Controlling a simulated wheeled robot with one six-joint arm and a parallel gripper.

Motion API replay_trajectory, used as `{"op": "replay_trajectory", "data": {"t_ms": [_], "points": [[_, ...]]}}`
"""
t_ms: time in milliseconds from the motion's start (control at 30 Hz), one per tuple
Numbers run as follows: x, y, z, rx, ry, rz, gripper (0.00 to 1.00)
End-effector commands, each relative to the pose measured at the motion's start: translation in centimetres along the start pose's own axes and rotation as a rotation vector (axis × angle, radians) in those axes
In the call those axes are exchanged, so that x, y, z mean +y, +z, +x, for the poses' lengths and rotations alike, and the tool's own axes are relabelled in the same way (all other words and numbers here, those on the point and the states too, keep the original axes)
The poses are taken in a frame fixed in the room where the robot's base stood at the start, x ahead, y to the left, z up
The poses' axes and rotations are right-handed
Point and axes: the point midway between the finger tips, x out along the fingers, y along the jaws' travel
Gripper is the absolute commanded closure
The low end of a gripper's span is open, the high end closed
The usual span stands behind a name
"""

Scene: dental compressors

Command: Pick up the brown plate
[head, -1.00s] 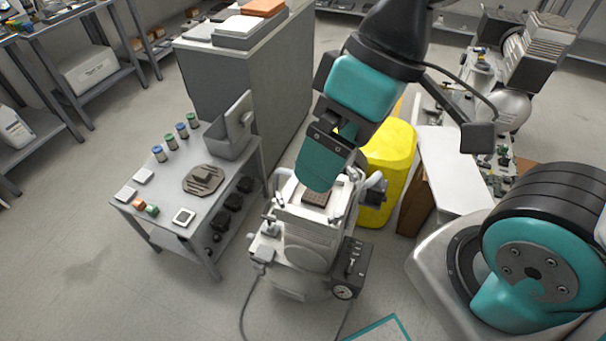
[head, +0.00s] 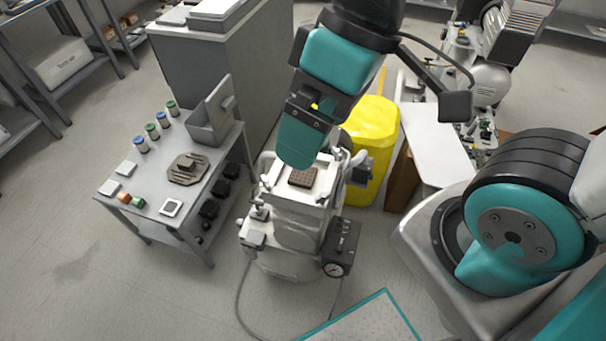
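A small dark brown square plate with a dotted surface (head: 304,178) lies on the pale top tray of a white machine (head: 292,222) near the middle of the head view. A second plate, grey-brown and many-sided with a raised block on it (head: 187,169), lies on the grey table to the left. My arm reaches down from the top, and its teal end (head: 298,150), which I take for my gripper, is at the upper left of the small brown plate in the picture. I cannot see separate fingertips, anything held, or whether it touches the tray.
The grey table (head: 160,189) holds several coloured-lid jars, a grey bin (head: 211,117), small blocks and white squares. A yellow container (head: 370,145) and a white-topped surface (head: 436,140) stand behind and right of the machine. A cable lies on the floor in front.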

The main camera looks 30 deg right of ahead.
Motion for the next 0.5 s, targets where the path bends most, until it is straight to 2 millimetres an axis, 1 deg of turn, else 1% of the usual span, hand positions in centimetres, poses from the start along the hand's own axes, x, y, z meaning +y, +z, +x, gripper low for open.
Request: {"op": "replay_trajectory", "data": {"t_ms": [200, 233, 267, 300, 333, 367, 433, 467, 500], "points": [[0.0, 0.0, 0.0, 0.0, 0.0, 0.0, 0.0], [0.0, 0.0, 0.0, 0.0, 0.0, 0.0, 0.05], [0.0, 0.0, 0.0, 0.0, 0.0, 0.003, 0.11], [0.2, -0.2, 0.1, -0.001, 0.003, 0.016, 0.21], [0.5, -0.4, 0.3, -0.003, 0.006, 0.037, 0.21], [1.0, -0.7, 0.6, -0.006, 0.012, 0.069, 0.21], [2.8, -1.9, 1.5, -0.015, 0.036, 0.19, 0.21], [3.8, -2.4, 2.1, -0.021, 0.05, 0.26, 0.21], [5.4, -3.3, 3.0, -0.027, 0.075, 0.368, 0.21]]}}
